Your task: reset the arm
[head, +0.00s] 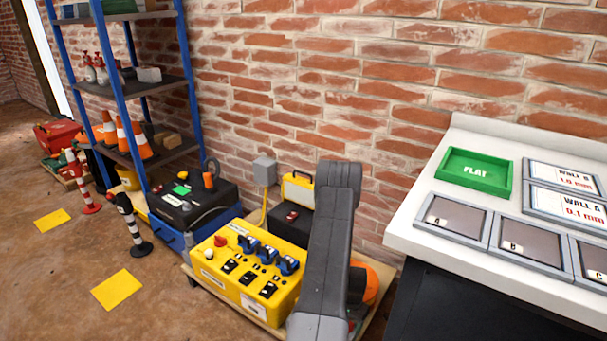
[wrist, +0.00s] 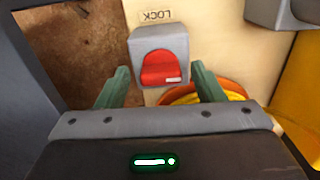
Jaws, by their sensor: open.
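In the wrist view my gripper (wrist: 162,90) is open, its two green fingers apart. Between and beyond the fingertips is a grey box with a red switch (wrist: 161,68), under the upside-down word LOCK on a pale panel (wrist: 200,20). Nothing shows between the fingers touching them. In the head view my dark grey arm link stands upright in the middle, in front of the wall. My gripper is not visible there.
A yellow control box (head: 245,278) sits left of my arm on a wooden pallet. A white counter (head: 425,228) with a green FLAT tray (head: 475,174) and framed panels stands at right. A blue shelf (head: 118,85), cones and posts are at left. Yellow floor squares (head: 118,289) lie on open floor.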

